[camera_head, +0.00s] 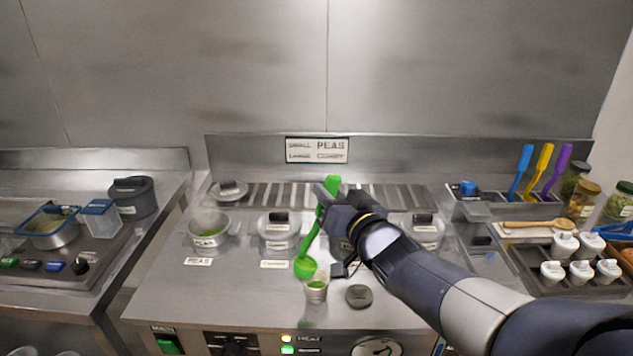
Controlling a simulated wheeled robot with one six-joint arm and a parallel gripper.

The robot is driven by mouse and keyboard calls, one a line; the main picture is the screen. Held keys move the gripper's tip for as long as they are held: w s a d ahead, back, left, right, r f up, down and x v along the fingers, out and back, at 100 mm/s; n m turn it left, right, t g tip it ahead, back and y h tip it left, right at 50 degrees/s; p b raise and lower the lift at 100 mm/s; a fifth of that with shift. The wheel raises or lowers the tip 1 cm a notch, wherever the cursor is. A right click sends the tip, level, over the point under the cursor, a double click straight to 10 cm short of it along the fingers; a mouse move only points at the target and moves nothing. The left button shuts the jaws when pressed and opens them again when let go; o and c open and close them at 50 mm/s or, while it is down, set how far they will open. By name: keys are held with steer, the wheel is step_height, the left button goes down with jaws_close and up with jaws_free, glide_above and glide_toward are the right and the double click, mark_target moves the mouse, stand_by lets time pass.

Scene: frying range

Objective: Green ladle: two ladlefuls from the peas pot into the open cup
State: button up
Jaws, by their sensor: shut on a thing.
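My gripper (331,203) is shut on the handle of the green ladle (305,267). The ladle tilts, with its bowl low at the left, just above and slightly left of the open cup (317,295). Green shows inside the cup, and green also shows in the ladle bowl, but I cannot tell whether peas are in the bowl. The peas pot (208,235) stands open at the left of the range, with green contents and a PEAS label (198,262) in front. A dark round lid (359,296) lies right of the cup.
Lidded pots (279,230) stand right of the peas pot; my arm partly hides one. A pot lid (229,190) rests behind the peas pot. Blue, yellow and purple ladles (542,170) stand in a rack at right, near white lidded cups (565,245).

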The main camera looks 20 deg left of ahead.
steer(key=w+d+f+m, duration=0.4)
steer(key=d+f+m, duration=0.1)
steer(key=f+m, duration=0.2)
steer(key=w+d+f+m+t, duration=0.1)
steer(key=w+d+f+m, duration=0.3)
steer(key=f+m, duration=0.3)
steer(key=shift+w+d+f+p, duration=0.2)
steer(key=shift+w+d+p, duration=0.1)
steer(key=shift+d, duration=0.55)
steer(key=shift+r, duration=0.1)
stand_by(0.8)
